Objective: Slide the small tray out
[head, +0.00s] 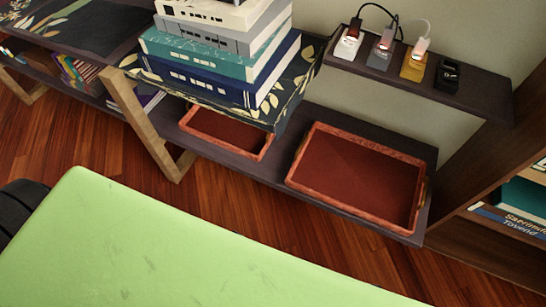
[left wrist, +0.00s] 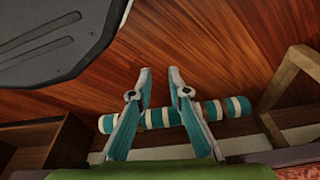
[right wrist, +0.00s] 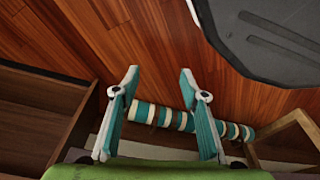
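The small tray (head: 222,145) is reddish-brown with a raised rim. It lies on the dark low shelf (head: 285,150), left of a larger tray of the same colour. Its back part is hidden under the upper shelf board and the book stack. Neither gripper shows in the head view. In the left wrist view my left gripper (left wrist: 159,72) is open, with a narrow gap between its fingertips and nothing in it. In the right wrist view my right gripper (right wrist: 159,72) is open wider and empty. The small tray cannot be made out in either wrist view.
The large tray (head: 345,207) fills the shelf's right part. A book stack (head: 205,65) stands on the leafy upper board. A wooden leg (head: 145,125) stands left of the small tray. A teal-white striped cylinder (left wrist: 238,107) lies beyond my fingers. Open floor (head: 215,190) fronts the shelf.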

